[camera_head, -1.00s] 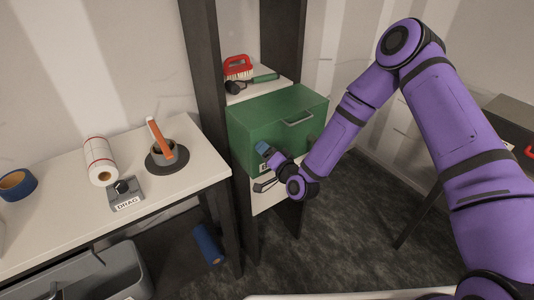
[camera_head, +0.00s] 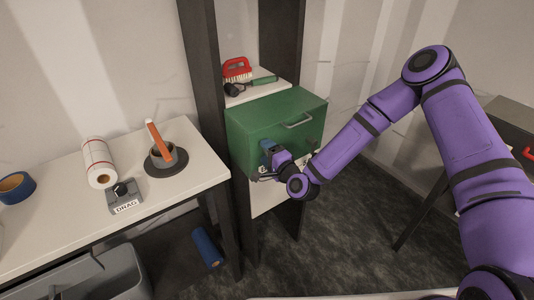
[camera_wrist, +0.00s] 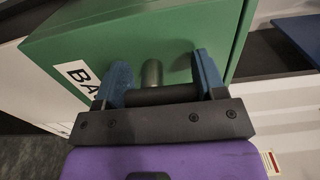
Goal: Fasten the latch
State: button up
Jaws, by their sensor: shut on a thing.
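The green box (camera_head: 258,118) sits on a shelf of the dark-framed rack, with a grey bar handle (camera_head: 298,120) on its front. My gripper (camera_head: 270,150) is at the lower left of that front. In the wrist view my gripper (camera_wrist: 160,72) has its two blue fingers on either side of a dark bar (camera_wrist: 160,96), which looks like the latch lever. It is shut on this bar.
A white label (camera_wrist: 80,76) is on the box beside the left finger. A red brush (camera_head: 237,68) lies on the shelf above.

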dwell(0.4)
jog(key=o, duration=0.9)
jog(key=shift+d, duration=0.1)
jog(key=v, duration=1)
jog(key=shift+s+d, duration=0.25)
jog(key=shift+s, duration=0.05)
